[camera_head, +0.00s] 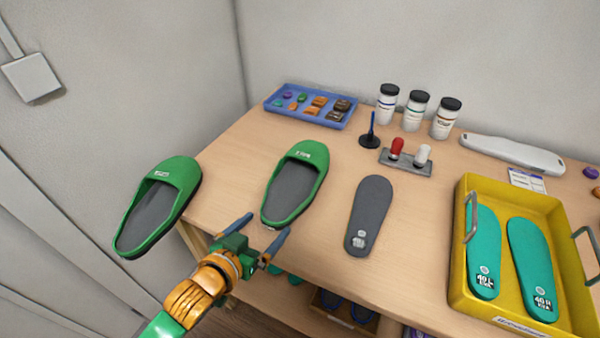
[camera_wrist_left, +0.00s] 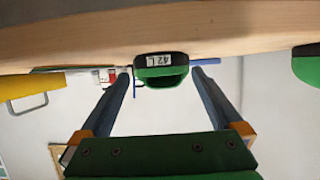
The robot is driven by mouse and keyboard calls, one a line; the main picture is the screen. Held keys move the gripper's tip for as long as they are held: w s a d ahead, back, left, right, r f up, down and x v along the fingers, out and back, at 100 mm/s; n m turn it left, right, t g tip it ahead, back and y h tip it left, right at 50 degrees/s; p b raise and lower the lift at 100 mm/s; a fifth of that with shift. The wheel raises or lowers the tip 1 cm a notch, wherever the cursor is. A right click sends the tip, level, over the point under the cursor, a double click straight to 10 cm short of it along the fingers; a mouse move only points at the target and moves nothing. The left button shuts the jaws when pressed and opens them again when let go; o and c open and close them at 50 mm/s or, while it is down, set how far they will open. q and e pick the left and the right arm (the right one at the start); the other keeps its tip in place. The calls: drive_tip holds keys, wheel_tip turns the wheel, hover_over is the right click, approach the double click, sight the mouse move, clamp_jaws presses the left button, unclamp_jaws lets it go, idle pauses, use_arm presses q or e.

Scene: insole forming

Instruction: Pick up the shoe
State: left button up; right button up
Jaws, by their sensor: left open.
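Two green slip-on shoes with dark grey insides show in the head view. The middle shoe (camera_head: 310,154) lies on the wooden table near its front left edge. The left shoe (camera_head: 185,172) shows at the table's left edge; I cannot tell what supports it. My left gripper (camera_head: 256,234) is open and empty just in front of the middle shoe's heel end. In the left wrist view, which is upside down, a shoe (camera_wrist_left: 161,72) with a "42 L" label shows between the open fingers, apart from them. Another shoe (camera_wrist_left: 307,68) is cut off at the right. My right gripper is out of view.
A grey insole (camera_head: 371,205) lies right of the middle shoe. A yellow tray (camera_head: 462,245) holds two teal insoles. A blue tray (camera_head: 282,107), jars (camera_head: 416,113), stamps on a grey plate (camera_head: 405,162) and a white device (camera_head: 512,153) stand behind. A shelf is below.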

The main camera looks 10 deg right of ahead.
sight(269, 223)
use_arm(q)
drive_tip(key=x, duration=0.3)
drive_tip(key=shift+d+f, duration=0.1)
drive_tip(key=shift+s, duration=0.15)
drive_tip(key=c, duration=1.2)
drive_tip(key=shift+c, duration=0.2)
